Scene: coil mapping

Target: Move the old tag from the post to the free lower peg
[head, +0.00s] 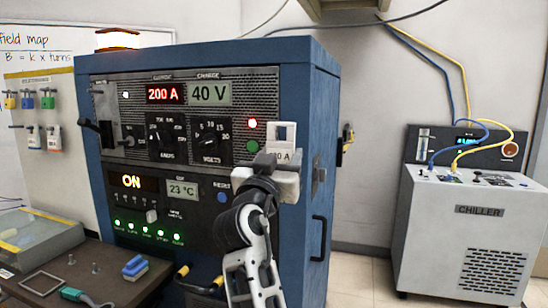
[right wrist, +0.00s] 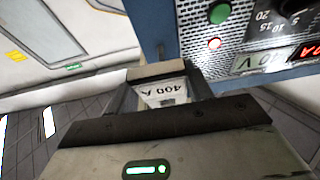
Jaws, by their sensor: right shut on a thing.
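My right gripper (head: 276,172) is shut on a white tag (head: 284,134) in front of the blue cabinet's upper right front. The tag has a window near its top and black print partly covered by the gripper. In the right wrist view, the tag (right wrist: 165,92) sits between the fingers (right wrist: 160,95) and appears to read 400 A, upside down. I cannot tell whether the tag still touches a post. On the board at the left, a bare lower peg (head: 15,127) is left of two hanging white tags (head: 33,137). My left gripper is not in view.
The blue power cabinet (head: 312,95) has dials, displays and a black lever on its front. A table (head: 110,285) with a clear-lidded box stands front left. A chiller (head: 465,235) stands right.

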